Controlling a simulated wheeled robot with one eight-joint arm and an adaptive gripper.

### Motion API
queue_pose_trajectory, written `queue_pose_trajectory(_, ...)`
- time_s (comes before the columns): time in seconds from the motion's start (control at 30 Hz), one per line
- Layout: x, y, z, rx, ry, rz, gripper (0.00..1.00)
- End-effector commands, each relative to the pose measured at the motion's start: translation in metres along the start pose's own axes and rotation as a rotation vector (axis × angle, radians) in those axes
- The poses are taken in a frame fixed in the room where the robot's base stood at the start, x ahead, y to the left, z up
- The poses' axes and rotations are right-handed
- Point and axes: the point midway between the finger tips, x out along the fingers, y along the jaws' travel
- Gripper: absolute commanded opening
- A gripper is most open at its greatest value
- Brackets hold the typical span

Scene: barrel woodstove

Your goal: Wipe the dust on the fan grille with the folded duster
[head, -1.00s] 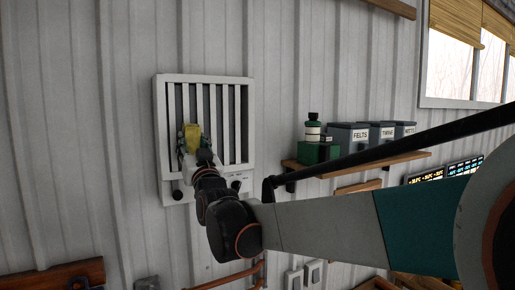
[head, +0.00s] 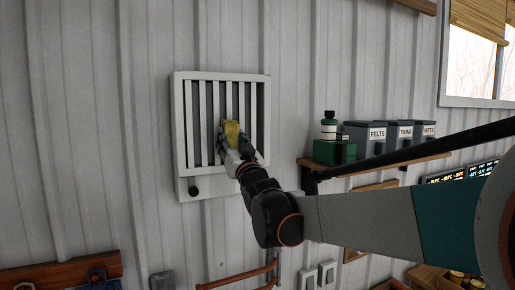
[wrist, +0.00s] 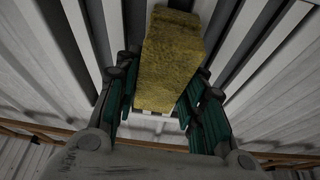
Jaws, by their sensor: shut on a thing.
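The fan grille (head: 181,130) is a white square frame with upright slats, mounted on the corrugated wall left of centre in the head view. A dark knob sits at its lower left. The folded duster (head: 232,128) is yellow and lies in front of the grille's middle-right slats. In the wrist view the duster (wrist: 168,62) stands out between the dark green fingers of my gripper (wrist: 158,105). My gripper (head: 234,140) is shut on the duster. The slats show behind it, but I cannot tell whether the duster touches them. I cannot make out dust on the slats.
A wooden shelf (head: 400,165) to the right holds a green box with a bottle and several grey bins (head: 364,137). A window (head: 472,60) is at the upper right. Wall switches (head: 318,274) and a red-brown rail (head: 240,278) are below. The wall left of the grille is clear.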

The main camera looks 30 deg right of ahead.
Motion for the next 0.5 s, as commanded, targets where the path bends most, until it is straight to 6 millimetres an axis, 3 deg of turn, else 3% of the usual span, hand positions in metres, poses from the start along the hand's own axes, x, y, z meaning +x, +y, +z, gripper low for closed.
queue_pose_trajectory(0.23,-0.003,0.007,-0.002,-0.001,0.000,0.000,0.18)
queue_pose_trajectory(0.5,-0.003,0.029,-0.005,-0.001,0.001,0.001,0.18)
